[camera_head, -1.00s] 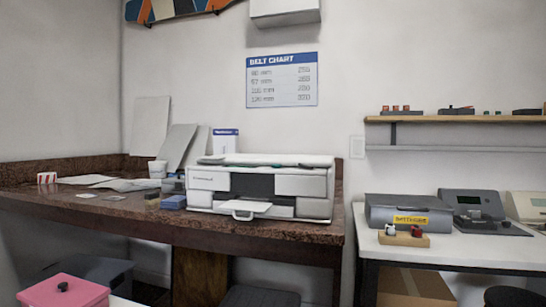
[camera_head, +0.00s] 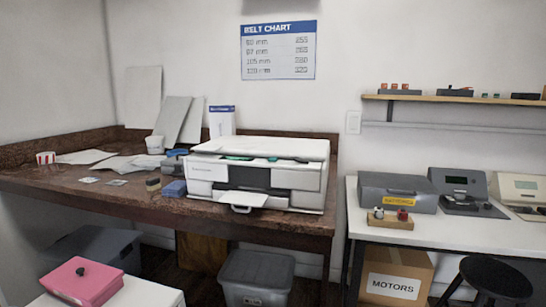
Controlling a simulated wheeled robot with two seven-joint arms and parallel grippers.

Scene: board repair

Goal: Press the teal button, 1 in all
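I cannot make out a clear teal button. Teal-green parts (camera_head: 239,157) show on the top of the white printer (camera_head: 262,147), which stands on the dark brown counter. Small green caps (camera_head: 485,95) also show on the wooden wall shelf (camera_head: 440,98) at the right, too small to tell what they are. A small wooden block (camera_head: 390,222) with a red and a white knob sits on the white table at the right. Neither of my grippers is in view.
The brown counter (camera_head: 120,200) holds papers, cups and small blocks. The white table (camera_head: 470,232) bears a grey case (camera_head: 398,190) and devices. A black stool (camera_head: 496,277), a MOTORS carton (camera_head: 397,276), a grey bin (camera_head: 256,278) and a pink box (camera_head: 82,281) stand low in front.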

